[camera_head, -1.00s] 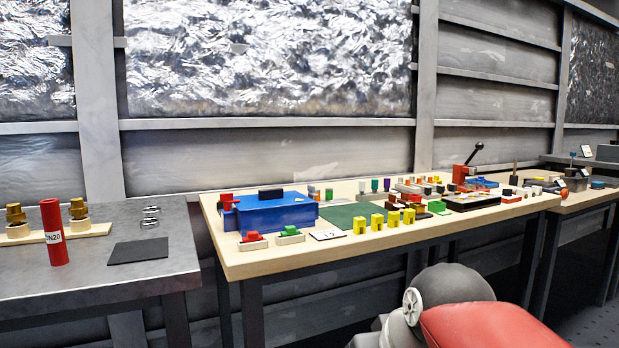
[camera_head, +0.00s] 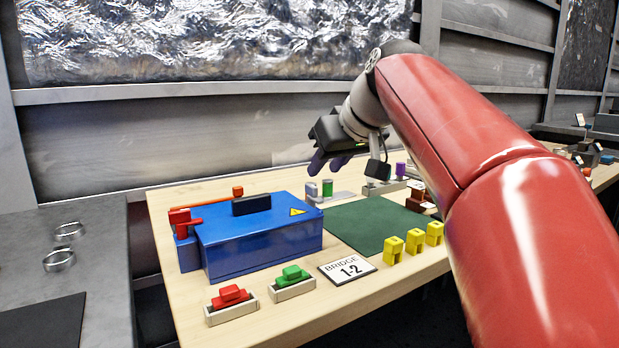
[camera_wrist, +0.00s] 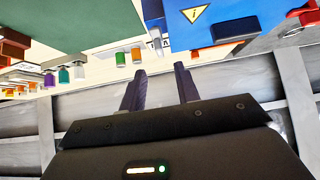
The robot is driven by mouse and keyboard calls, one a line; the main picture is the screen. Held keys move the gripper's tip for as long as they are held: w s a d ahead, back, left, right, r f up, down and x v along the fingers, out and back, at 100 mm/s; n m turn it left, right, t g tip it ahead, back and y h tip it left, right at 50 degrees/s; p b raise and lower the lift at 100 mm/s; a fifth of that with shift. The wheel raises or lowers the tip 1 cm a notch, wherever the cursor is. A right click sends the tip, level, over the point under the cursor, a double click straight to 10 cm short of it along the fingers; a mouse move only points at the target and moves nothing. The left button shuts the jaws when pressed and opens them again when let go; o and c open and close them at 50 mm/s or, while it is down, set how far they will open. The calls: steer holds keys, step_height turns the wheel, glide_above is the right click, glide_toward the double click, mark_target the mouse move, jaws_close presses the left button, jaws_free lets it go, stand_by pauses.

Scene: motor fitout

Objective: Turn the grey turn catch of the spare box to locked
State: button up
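A blue box (camera_head: 262,238) with a yellow warning triangle and a black block on its lid stands at the left of the wooden table; it also shows upside down in the wrist view (camera_wrist: 205,30). I cannot tell whether it is the spare box. A grey piece (camera_wrist: 153,12) shows at the box's edge in the wrist view, but I cannot make out a turn catch or its setting. My gripper (camera_head: 328,165) is above the back of the table, right of the box and apart from it. Its two dark fingers (camera_wrist: 160,68) are spread with nothing between them.
A red lever (camera_head: 183,222) stands at the box's left end. Red (camera_head: 230,294) and green (camera_head: 292,274) pieces sit in front, beside a "BRIDGE 1-2" card (camera_head: 347,270). A green mat (camera_head: 375,226), yellow blocks (camera_head: 415,240) and small coloured cylinders (camera_head: 327,187) are to the right.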

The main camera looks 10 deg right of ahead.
mark_target(312, 185)
steer(key=x, duration=0.6)
steer(key=shift+w+a+f, duration=0.1)
steer(key=shift+f, duration=0.1)
jaws_close()
